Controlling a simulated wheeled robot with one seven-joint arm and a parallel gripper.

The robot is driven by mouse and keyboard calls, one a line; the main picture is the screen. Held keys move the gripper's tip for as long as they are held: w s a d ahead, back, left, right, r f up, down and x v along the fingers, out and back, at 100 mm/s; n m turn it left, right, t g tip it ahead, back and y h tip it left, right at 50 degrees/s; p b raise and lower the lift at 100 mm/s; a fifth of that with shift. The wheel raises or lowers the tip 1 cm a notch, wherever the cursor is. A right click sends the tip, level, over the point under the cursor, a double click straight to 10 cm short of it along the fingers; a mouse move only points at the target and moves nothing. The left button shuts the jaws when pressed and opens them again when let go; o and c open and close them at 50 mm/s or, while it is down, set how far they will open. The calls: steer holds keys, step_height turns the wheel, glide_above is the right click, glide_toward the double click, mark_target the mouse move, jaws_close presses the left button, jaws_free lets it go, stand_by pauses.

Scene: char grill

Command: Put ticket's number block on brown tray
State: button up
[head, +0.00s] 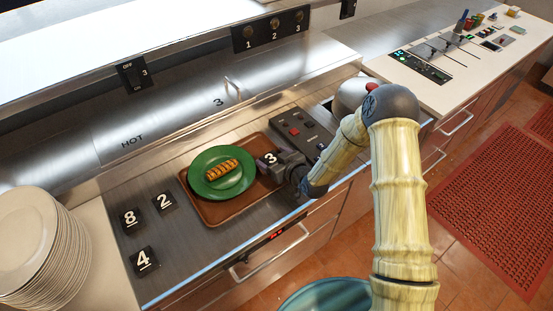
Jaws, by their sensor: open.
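The brown tray (213,217) lies on the steel counter and bears a green plate (205,185) with a grilled roll (222,169) on it. A black number block marked 3 (270,158) is at the tray's right side, right of the plate. Whether it rests fully on the tray cannot be told. My gripper (279,165) is open right at this block, reaching in from the right; its fingers are dark and small, so contact is unclear. Other black number blocks, 8 (130,218), 2 (164,202) and 4 (144,261), lie on the counter left of the tray.
A plate stack (38,245) stands at the left. A dark button panel (303,134) lies behind my gripper. Knobs numbered 1, 2, 3 (272,28) are on the back wall. A drawer handle (262,255) juts from the counter front. Counter between the blocks and tray is clear.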

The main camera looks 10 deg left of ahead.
steer(key=shift+s+d+f, duration=0.1)
steer(key=shift+s+f, duration=0.1)
steer(key=shift+f, duration=0.2)
steer(key=shift+s+d+f, duration=0.1)
steer(key=shift+s+f, duration=0.05)
steer(key=shift+f, duration=0.25)
steer(key=shift+w+r+p, duration=0.15)
steer(key=shift+r+p, duration=0.3)
steer(key=shift+p, duration=0.3)
steer(key=shift+d, duration=0.15)
steer(key=b+v, duration=0.1)
steer(key=v, duration=0.2)
steer(key=b+v, duration=0.1)
steer(key=v, duration=0.3)
steer(key=r+b+v, duration=0.1)
steer(key=v, duration=0.3)
steer(key=shift+r, duration=0.15)
